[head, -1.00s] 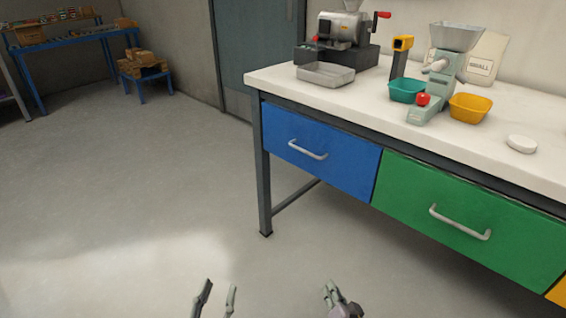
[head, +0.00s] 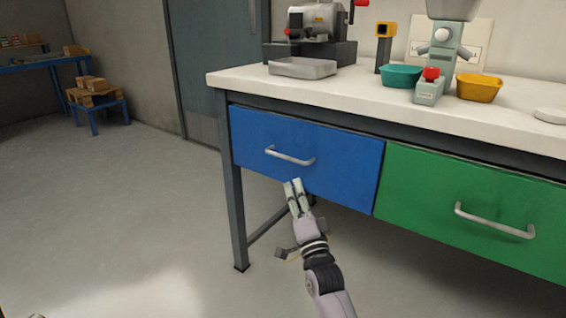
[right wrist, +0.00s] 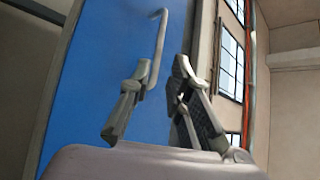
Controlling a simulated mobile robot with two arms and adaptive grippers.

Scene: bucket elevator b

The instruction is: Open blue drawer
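The blue drawer (head: 335,160) is closed, flush in the workbench front, left of the green drawer. My right gripper (head: 293,183) is just below the handle in the head view, fingers pointing up at the drawer, and holds nothing. In the right wrist view, the fingers (right wrist: 157,88) are apart, with the blue face (right wrist: 95,70) and the handle (right wrist: 159,40) beyond them. The handle is not between the fingertips.
The green drawer (head: 470,205) with its own handle is on the right. The white worktop (head: 390,97) overhangs the drawers and bears a metal tray (head: 302,68), a teal bowl (head: 401,76) and a yellow bowl (head: 479,88). The floor at left is open.

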